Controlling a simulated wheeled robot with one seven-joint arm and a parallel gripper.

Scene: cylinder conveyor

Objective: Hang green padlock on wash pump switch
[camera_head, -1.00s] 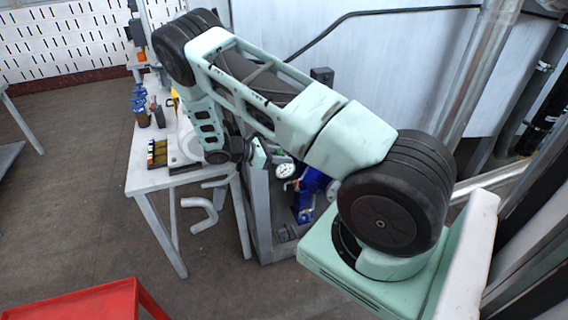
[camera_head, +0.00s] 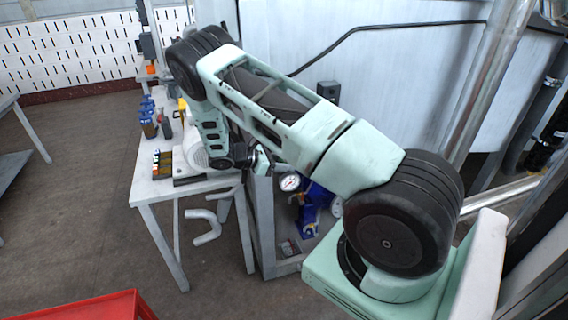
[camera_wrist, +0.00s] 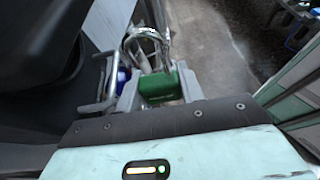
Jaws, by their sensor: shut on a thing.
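The green padlock (camera_wrist: 160,87) has a shiny metal shackle that points up and away in the wrist view. My gripper (camera_wrist: 150,92) is shut on its body, with a grey finger on each side. In the head view my gripper (camera_head: 260,160) is at the end of the folded arm, above the table's right edge and left of a round gauge. The padlock cannot be made out there. A small dark box (camera_head: 327,92) sits by the large grey metal panel. I cannot tell whether it is the wash pump switch.
A white table (camera_head: 150,188) carries blue-topped bottles (camera_head: 148,118), a small dark rack and a pale motor-like body. A gauge (camera_head: 290,182) and blue pump parts (camera_head: 312,205) sit in a grey frame right of it. A red cart (camera_head: 85,308) is at the lower left. Open floor lies between.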

